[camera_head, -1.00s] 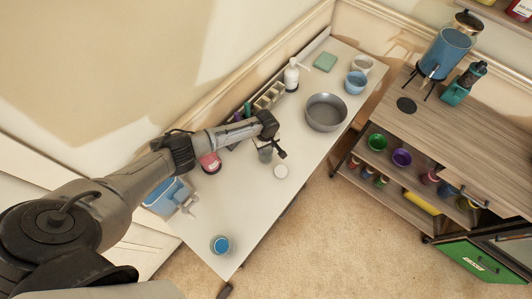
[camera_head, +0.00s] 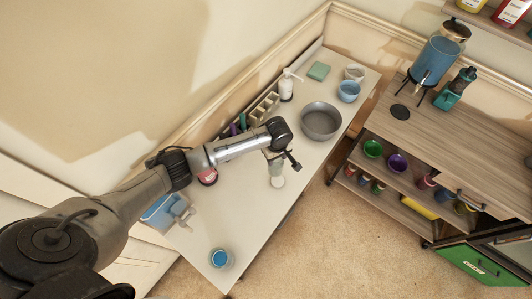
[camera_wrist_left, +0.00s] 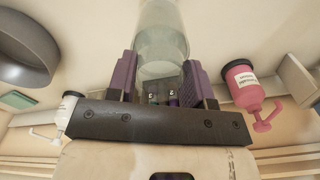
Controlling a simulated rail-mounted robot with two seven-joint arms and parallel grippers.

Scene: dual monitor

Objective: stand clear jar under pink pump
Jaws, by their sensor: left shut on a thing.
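The clear jar (camera_wrist_left: 163,30) is between the purple finger pads of my left gripper (camera_wrist_left: 160,88), which is shut on it. In the head view the jar (camera_head: 276,168) hangs below my left gripper (camera_head: 279,157), in front of a white disc (camera_head: 278,182) on the white table. Whether it touches the disc or table I cannot tell. The pink pump bottle (camera_wrist_left: 242,84) is right of the gripper in the wrist view, apart from the jar. In the head view the bottle (camera_head: 208,177) is partly hidden under my left arm. My right gripper is not in view.
On the white table (camera_head: 240,225) are a blue cup (camera_head: 219,258), blue container (camera_head: 160,212), grey bowl (camera_head: 321,120), white pump bottle (camera_head: 286,88) and wooden organizer (camera_head: 264,107). The table's front middle is clear. A wooden cart (camera_head: 430,130) stands at the right.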

